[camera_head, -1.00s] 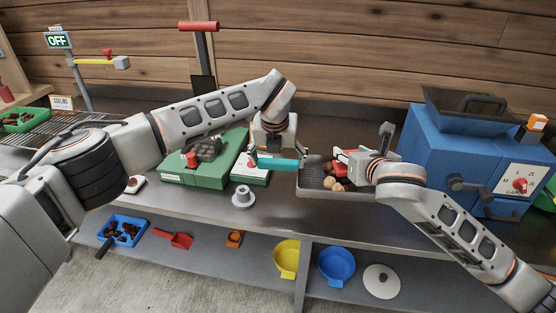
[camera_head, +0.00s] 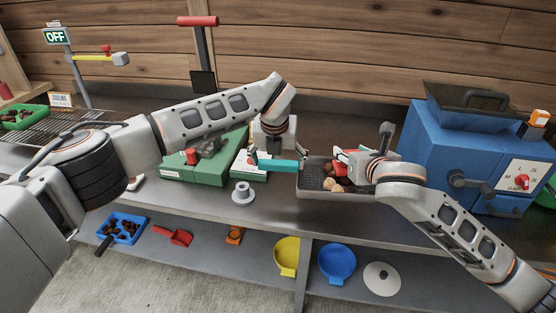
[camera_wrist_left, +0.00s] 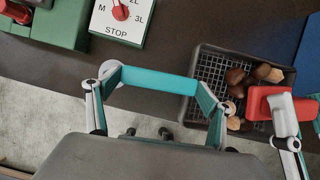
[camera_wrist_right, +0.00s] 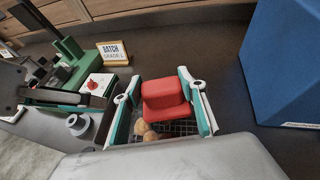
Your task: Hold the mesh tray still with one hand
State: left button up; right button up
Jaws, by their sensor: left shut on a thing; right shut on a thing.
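The dark mesh tray (camera_head: 314,191) stands on the bench with several brown chestnuts (camera_head: 334,184) in it; its mesh floor and rim (camera_wrist_left: 205,62) show in the left wrist view. My left gripper (camera_wrist_left: 157,88) is shut on a teal bar (camera_head: 277,165), which lies across between its fingers. The bar's right end is at the tray's left edge; I cannot tell whether it is fixed to the tray. My right gripper (camera_wrist_right: 163,108) is shut on a red block (camera_wrist_right: 165,95) above the tray's right part. My right arm hides the tray's right end.
A grey flanged piece (camera_head: 242,193) sits at the bench's front. A blue machine (camera_head: 440,140) stands close on the right. The lower shelf holds yellow (camera_head: 286,257) and blue (camera_head: 337,264) bowls.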

pick_arm(q)
jog(key=shift+f+b, duration=1.65)
jog(key=shift+f, duration=2.5)
pick_arm(e)
jog(key=shift+f, duration=2.75)
pick_arm(q)
jog(key=o, duration=1.6)
jog(key=c, duration=1.6)
